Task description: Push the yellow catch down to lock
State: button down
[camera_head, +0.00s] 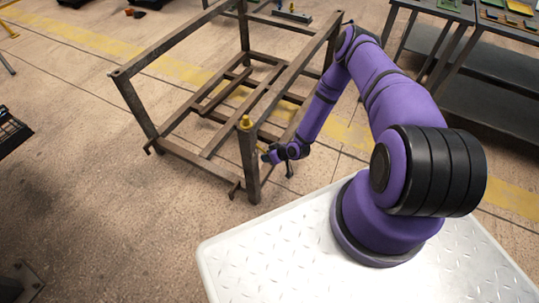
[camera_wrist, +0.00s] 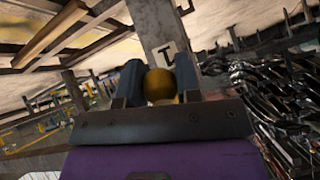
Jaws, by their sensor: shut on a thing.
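The yellow catch (camera_wrist: 160,86) shows in the wrist view as a rounded yellow end between the two dark blue fingers of my gripper (camera_wrist: 159,72). My gripper is shut on it, in front of a grey metal post with a "T" label (camera_wrist: 167,50). In the head view my gripper (camera_head: 267,157) is beside the near corner post (camera_head: 250,168) of the brown metal rack (camera_head: 172,50), below the post's top. The fingers are small there, and the held part of the catch is mostly hidden.
The rack has open sides and low cross bars. Dark work tables (camera_head: 440,60) with green and yellow items stand at the upper right. A dark object (camera_head: 12,130) is at the left edge.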

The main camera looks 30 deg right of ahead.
jog(key=shift+w+a+f, duration=0.15)
jog(key=shift+w+f, duration=0.1)
jog(key=shift+f, duration=0.05)
jog(key=shift+w, duration=0.1)
dwell(0.3)
jog(key=c, duration=0.8)
grip_release()
jog(key=v, duration=1)
jog(key=shift+s+r, duration=0.25)
jog(key=shift+s, duration=0.05)
